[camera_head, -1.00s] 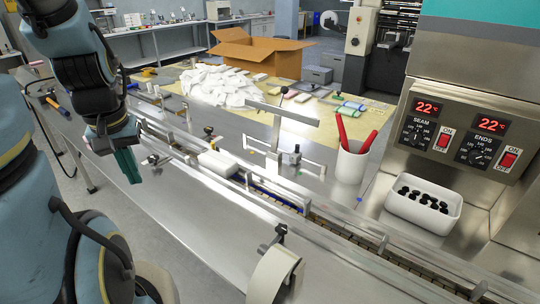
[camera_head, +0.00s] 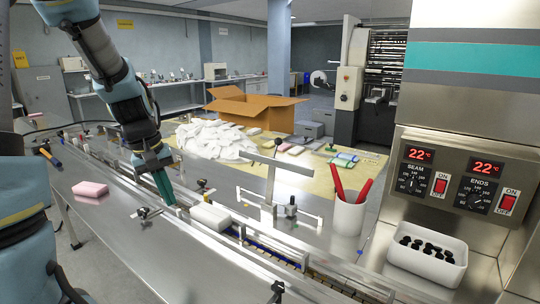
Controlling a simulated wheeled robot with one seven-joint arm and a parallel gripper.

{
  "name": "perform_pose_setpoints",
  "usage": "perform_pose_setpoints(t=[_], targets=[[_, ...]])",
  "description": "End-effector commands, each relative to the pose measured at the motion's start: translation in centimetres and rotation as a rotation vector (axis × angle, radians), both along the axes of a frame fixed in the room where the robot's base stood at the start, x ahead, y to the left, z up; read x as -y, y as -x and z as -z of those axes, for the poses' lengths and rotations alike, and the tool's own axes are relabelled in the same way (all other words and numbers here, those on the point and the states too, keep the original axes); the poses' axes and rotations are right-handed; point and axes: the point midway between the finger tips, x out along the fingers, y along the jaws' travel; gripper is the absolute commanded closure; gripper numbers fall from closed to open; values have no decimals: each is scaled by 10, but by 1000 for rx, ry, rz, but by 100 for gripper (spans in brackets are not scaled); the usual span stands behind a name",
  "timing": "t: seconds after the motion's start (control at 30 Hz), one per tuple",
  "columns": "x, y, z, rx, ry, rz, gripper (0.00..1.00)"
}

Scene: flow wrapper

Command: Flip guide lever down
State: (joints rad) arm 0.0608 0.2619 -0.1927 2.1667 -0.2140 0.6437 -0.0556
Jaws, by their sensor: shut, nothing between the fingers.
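My gripper (camera_head: 164,188) has teal fingers, shut and empty, pointing down beside the near guide rail of the conveyor. Close to the right of the fingertips is a small fitting with a dark knob (camera_head: 204,185), standing up at the rail. Another metal clamp with a dark knob (camera_head: 148,212) sticks out on the near side, just left of and below the fingertips. I cannot tell for certain which of these is the guide lever. The fingertips look near both, but I cannot tell whether they touch anything.
A white block (camera_head: 211,216) lies in the conveyor channel right of my gripper. A pink block (camera_head: 90,189) lies on the near steel surface. A metal T-shaped bar (camera_head: 282,166), a white cup with red-handled tools (camera_head: 349,216) and a white bin of black pieces (camera_head: 427,262) stand farther right.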

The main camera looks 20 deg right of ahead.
Motion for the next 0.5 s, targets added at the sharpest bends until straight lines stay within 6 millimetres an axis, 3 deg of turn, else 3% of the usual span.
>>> perform_pose_setpoints(t=[0.03,0.23,0.4,0.5], targets=[[23,-18,10,-25,47,-7,100],[114,-69,9,-140,265,-31,100],[185,-105,-7,-254,486,-37,100],[215,-123,-24,-319,618,-35,100]])
